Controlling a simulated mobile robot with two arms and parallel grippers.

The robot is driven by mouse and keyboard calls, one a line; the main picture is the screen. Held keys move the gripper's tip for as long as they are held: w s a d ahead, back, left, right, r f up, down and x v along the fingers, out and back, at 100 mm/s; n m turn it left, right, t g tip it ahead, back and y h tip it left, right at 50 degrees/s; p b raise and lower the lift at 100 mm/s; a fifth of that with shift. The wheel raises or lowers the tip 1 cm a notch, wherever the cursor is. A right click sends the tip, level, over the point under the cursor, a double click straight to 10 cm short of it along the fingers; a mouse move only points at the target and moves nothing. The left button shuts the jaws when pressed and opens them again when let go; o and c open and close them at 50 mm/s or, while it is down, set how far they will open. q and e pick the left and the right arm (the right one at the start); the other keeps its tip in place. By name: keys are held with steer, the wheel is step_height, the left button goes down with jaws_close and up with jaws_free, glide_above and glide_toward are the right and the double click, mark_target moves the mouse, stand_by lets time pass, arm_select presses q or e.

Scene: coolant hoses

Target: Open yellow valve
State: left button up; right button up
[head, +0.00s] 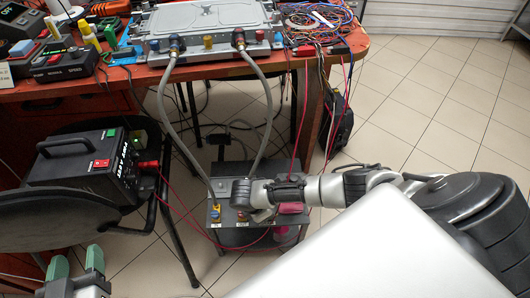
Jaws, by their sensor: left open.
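A small yellow valve (215,212) with a blue part sits on top of the grey floor box (226,178), at its front left, below the end of a grey hose (180,140). A red part (241,216) is just right of it. My left gripper (76,264) is at the bottom left, its two green-tipped fingers apart and empty, well away from the box. My right arm comes in from the right, and its gripper (262,213) is over the box, right of the yellow valve. Its fingers are too small and partly hidden to judge.
A metal plate unit (205,22) with hoses stands on the orange table (190,72). Thin red wires cross near the box. Tiled floor lies clear at right.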

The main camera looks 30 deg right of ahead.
steer(key=shift+s+a+r+n+t+p, duration=0.1)
steer(key=shift+n+t+p, duration=0.3)
steer(key=shift+n+p, duration=0.6)
steer(key=shift+n+t+p, duration=0.4)
steer(key=shift+n+p, duration=0.4)
steer(key=shift+n, duration=0.1)
arm_select(q)
steer(key=s+a+f+g+y, duration=0.3)
steer(key=s+a+f+g, duration=0.2)
steer(key=s+f+g, duration=0.3)
steer(key=shift+s+f+n+g, duration=0.3)
steer(key=shift+s+f+g, duration=0.1)
steer(key=shift+s+g, duration=1.45)
arm_select(e)
steer(key=shift+n, duration=0.3)
steer(key=shift+s, duration=0.1)
steer(key=o, duration=0.9)
